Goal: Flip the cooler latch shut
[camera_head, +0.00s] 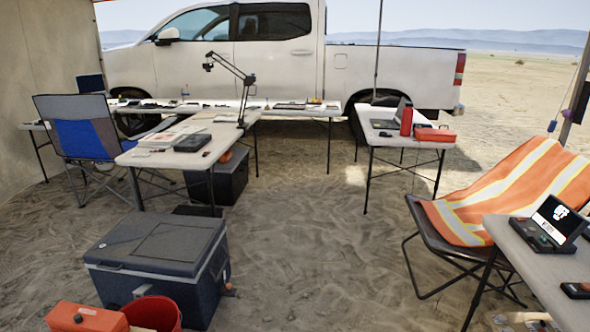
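A dark grey-blue cooler (195,275) stands on the sand in the lower left of the head view. Its flat lid (160,241) lies down on the body; whether it is fully closed I cannot tell. A small light-coloured part (142,290) shows on the front face, partly behind a red bucket; I cannot tell if it is the latch. A small orange-brown piece (229,290) shows at the right side, near the lower corner. The latch's state is too small to make out. Neither of my grippers is in view.
A red bucket (155,312) and an orange case (85,318) sit close before the cooler. A folding table (150,159) with a dark box (228,178) beneath stands behind it. An orange-draped chair (500,196) is at right. Open sand (310,250) lies between.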

